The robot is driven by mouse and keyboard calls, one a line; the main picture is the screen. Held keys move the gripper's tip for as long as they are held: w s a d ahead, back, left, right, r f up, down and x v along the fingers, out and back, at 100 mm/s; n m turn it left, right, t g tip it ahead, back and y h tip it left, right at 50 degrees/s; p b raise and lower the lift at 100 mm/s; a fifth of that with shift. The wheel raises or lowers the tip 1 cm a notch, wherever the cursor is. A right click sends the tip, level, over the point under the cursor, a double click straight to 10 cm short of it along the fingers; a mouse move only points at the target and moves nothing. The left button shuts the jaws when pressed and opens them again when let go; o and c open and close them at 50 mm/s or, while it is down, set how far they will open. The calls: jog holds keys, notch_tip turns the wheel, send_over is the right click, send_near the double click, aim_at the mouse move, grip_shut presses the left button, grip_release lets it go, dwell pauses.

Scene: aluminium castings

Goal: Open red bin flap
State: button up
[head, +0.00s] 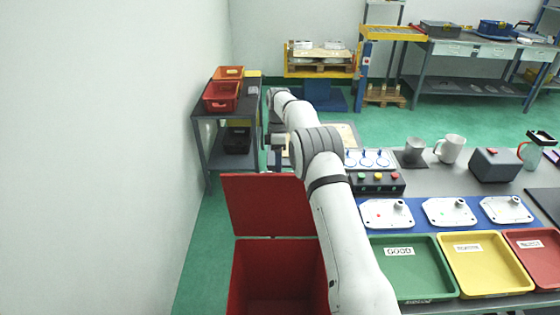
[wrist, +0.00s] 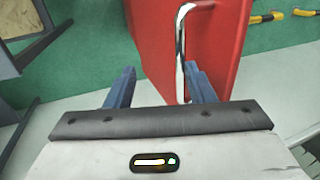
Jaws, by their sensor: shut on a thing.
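The red bin (head: 238,283) stands at the lower middle of the head view. Its red flap (head: 265,204) is raised nearly upright at the far side of the opening, and the inside shows. In the wrist view the red flap (wrist: 222,45) fills the upper middle, with a bent metal handle (wrist: 180,45) on it. In the head view my gripper is hidden behind the flap and my arm.
A bench to the right holds green (head: 412,270), yellow (head: 485,265) and red (head: 535,250) trays, cast parts and a button box (head: 377,182). A dark shelf (head: 232,120) with red and orange boxes stands behind the bin. A white wall is at left, with green floor between.

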jog(key=v, duration=0.7)
jog(key=shift+r, duration=0.4)
jog(key=shift+w, duration=0.15)
jog(key=s+d+r+m+t, duration=0.2)
jog(key=s+d+r+m, duration=0.2)
jog(key=s+r, duration=0.4)
jog(key=s+d+r+m+t, duration=0.1)
jog(key=s+d+r+m, duration=0.35)
jog(key=s+r, duration=0.4)
jog(key=s+d+f+m+t, duration=0.1)
jog(key=s+f+m, duration=0.1)
jog(key=s, duration=0.7)
jog(key=s+d+f+m+t, duration=0.1)
jog(key=s+m, duration=0.3)
jog(key=s, duration=0.5)
jog(key=s+d+f+m+t, duration=0.1)
jog(key=s+d+f+m, duration=0.1)
jog(key=s, duration=0.8)
notch_tip(320, 180, down, 2)
jog(key=shift+f+m+t, duration=0.1)
jog(key=shift+m+t, duration=0.3)
jog(key=shift+m, duration=0.15)
